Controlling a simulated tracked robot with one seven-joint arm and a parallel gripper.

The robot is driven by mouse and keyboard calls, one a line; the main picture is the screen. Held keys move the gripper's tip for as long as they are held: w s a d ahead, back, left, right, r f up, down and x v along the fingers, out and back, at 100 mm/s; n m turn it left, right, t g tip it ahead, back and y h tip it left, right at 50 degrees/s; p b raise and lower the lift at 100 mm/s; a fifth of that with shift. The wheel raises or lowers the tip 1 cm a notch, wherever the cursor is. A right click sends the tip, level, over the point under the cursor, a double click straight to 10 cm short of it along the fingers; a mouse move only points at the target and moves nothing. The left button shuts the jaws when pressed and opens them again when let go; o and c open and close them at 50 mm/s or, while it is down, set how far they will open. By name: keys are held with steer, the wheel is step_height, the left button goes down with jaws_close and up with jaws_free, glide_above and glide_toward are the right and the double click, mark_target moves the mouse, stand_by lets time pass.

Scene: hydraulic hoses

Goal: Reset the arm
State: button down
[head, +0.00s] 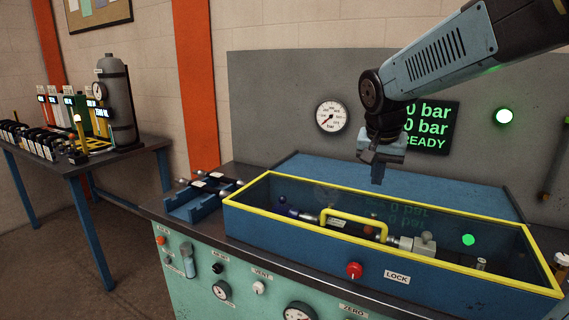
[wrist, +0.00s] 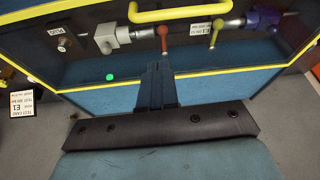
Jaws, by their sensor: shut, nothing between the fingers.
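My gripper (head: 377,172) hangs from my arm, pointing down above the blue test box (head: 300,222) with the yellow-rimmed clear lid. In the wrist view its fingers (wrist: 156,66) are together with nothing between them. They appear apart from the lid. My arm reaches in from the upper right in the head view. Under the lid a hose assembly lies lengthwise, with a metal block fitting (head: 424,242) and a purple fitting (wrist: 262,18) at its ends. The yellow lid handle (head: 352,222) stands over it.
A red knob (head: 354,270) is by the LOCK label on the box front. A gauge (head: 332,116) and a READY display (head: 430,128) are on the panel behind. A blue cradle (head: 190,204) stands left of the box. A side table (head: 70,160) holds a grey cylinder (head: 118,105).

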steer(key=s+n+t+y, duration=0.1)
steer(key=s+n, duration=0.4)
steer(key=s, duration=1.1)
steer(key=shift+s+a+f+t+y, duration=0.2)
steer(key=shift+a+f+t+y, duration=0.1)
steer(key=shift+t+y, duration=0.1)
steer(key=c, duration=1.8)
jaws_free()
steer(key=shift+c, duration=0.2)
